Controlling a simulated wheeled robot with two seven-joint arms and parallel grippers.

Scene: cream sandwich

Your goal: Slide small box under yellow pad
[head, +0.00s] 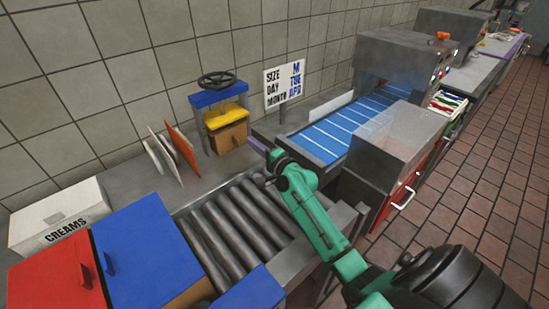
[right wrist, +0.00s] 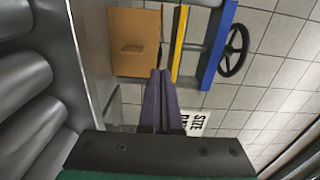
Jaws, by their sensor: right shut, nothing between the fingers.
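The small box (head: 232,138) is brown cardboard and stands below the yellow pad (head: 226,117) of a blue press with a black handwheel. In the right wrist view the box (right wrist: 133,45) lies beside the yellow pad (right wrist: 179,44), with a narrow gap between them. My right gripper (head: 272,157) is right of the box, at the end of the green arm. In the right wrist view its purple fingers (right wrist: 160,72) are shut and empty, their tips near the box's edge. I cannot tell whether they touch it. My left gripper is not in view.
The press's blue top (head: 218,93) and black wheel (head: 216,79) stand over the pad. A date sign (head: 284,82) stands to the right. Metal rollers (head: 235,222) lie in front, and white and orange boards (head: 180,148) lean to the left. A blue conveyor (head: 338,128) is at right.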

